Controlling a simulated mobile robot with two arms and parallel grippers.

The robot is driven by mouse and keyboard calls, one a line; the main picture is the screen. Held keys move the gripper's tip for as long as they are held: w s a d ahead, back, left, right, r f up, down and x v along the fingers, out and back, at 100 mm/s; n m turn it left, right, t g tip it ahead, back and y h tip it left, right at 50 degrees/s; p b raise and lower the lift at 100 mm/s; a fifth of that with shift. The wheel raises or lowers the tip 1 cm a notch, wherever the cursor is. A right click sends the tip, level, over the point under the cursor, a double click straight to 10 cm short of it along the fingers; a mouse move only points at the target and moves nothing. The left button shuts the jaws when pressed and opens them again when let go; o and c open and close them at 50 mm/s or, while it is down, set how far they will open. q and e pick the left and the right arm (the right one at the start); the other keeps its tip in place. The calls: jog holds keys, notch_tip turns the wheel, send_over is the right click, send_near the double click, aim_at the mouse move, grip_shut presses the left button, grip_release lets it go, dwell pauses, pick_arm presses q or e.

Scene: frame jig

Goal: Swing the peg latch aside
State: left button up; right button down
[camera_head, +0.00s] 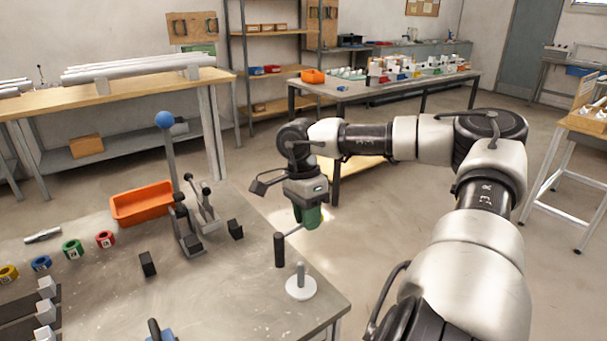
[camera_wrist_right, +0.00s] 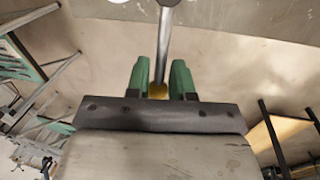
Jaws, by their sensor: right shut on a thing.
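The peg latch shows near the right front corner of the steel bench, as a dark upright post (camera_head: 279,250) with a thin grey bar (camera_head: 294,230) reaching up and right from its top. My right gripper (camera_head: 308,216), with green fingers, is shut on the bar's outer end. In the right wrist view the grey bar (camera_wrist_right: 165,45) runs between the green fingers (camera_wrist_right: 158,88), with a yellowish tip low between them. A grey peg (camera_head: 300,272) on a round white base stands just right of the post, apart from the bar. My left gripper is not in view.
Small black blocks (camera_head: 148,264) and an orange bin (camera_head: 142,203) are nearby. Coloured rings (camera_head: 73,248) lie at the left. Open floor (camera_head: 400,215) lies beyond the bench's right edge.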

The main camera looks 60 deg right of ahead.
jog(key=shift+w+d+n, duration=0.15)
jog(key=shift+w+n, duration=0.05)
jog(key=shift+n, duration=0.1)
jog(key=shift+r, duration=0.1)
jog(key=c, duration=1.3)
grip_release()
jog(key=shift+o, duration=0.5)
jog(key=shift+d, duration=0.2)
notch_tip(320, 180, up, 10)
jog(key=w+p, duration=0.1)
jog(key=shift+w+d+r, duration=0.2)
jog(key=shift+w+d, duration=0.2)
